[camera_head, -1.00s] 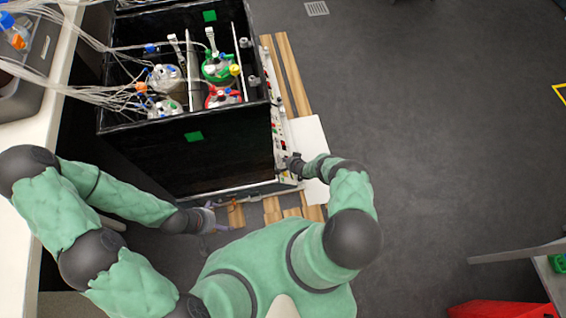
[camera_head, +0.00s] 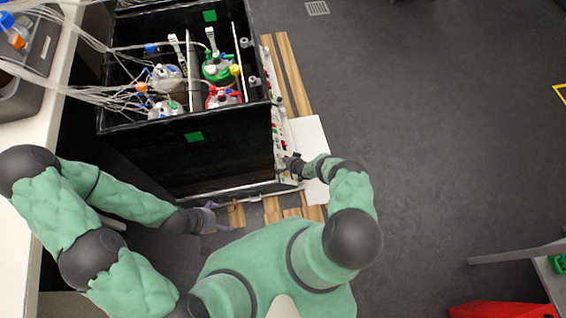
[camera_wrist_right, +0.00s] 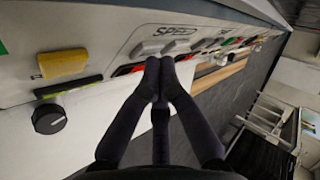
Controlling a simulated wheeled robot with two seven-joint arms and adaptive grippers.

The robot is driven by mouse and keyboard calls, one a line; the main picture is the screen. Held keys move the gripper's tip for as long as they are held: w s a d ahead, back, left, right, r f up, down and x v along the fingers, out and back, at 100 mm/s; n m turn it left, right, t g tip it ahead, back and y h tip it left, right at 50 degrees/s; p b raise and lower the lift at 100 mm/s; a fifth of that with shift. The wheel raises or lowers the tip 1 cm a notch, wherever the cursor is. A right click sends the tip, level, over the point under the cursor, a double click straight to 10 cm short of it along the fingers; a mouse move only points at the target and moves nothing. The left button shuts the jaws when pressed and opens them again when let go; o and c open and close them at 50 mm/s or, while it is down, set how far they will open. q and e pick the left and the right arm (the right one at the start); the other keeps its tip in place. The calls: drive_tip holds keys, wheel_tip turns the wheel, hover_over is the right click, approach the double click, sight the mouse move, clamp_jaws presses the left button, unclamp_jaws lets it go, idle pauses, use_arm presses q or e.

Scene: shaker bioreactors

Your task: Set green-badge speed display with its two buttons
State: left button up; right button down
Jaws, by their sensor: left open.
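The black shaker box with a green badge (camera_head: 194,137) stands left of centre in the head view. Its control panel (camera_head: 284,150) runs along the box's right side. In the right wrist view, the SPEED label (camera_wrist_right: 178,31) sits above two grey buttons, a left one (camera_wrist_right: 147,49) and a right one (camera_wrist_right: 178,45). The red-lit speed display (camera_wrist_right: 128,70) lies below them, partly hidden by my fingers; I cannot read its digits. My right gripper (camera_wrist_right: 160,64) is shut and empty, its tips just below the buttons; contact is unclear.
A yellow switch (camera_wrist_right: 63,63) and a black knob (camera_wrist_right: 49,118) are left of the speed section. Vessels with green (camera_head: 217,68) and red (camera_head: 222,97) lids stand inside the box, with tubing running left. A white bench (camera_head: 50,110) stands left.

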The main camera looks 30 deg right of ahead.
drive_tip(key=shift+s+a+r, duration=0.2)
drive_tip(key=shift+s+a, duration=0.35)
drive_tip(key=shift+a, duration=0.3)
drive_tip(key=shift+d, duration=0.15)
drive_tip(key=shift+s+d+r+p, duration=0.15)
drive_tip(key=shift+d+r+p, duration=0.15)
drive_tip(key=shift+d+r, duration=0.75)
drive_tip(key=shift+s+d+r+p, duration=0.15)
drive_tip(key=shift+d+r+p, duration=0.1)
drive_tip(key=shift+d+r, duration=0.8)
drive_tip(key=shift+d+f, duration=0.25)
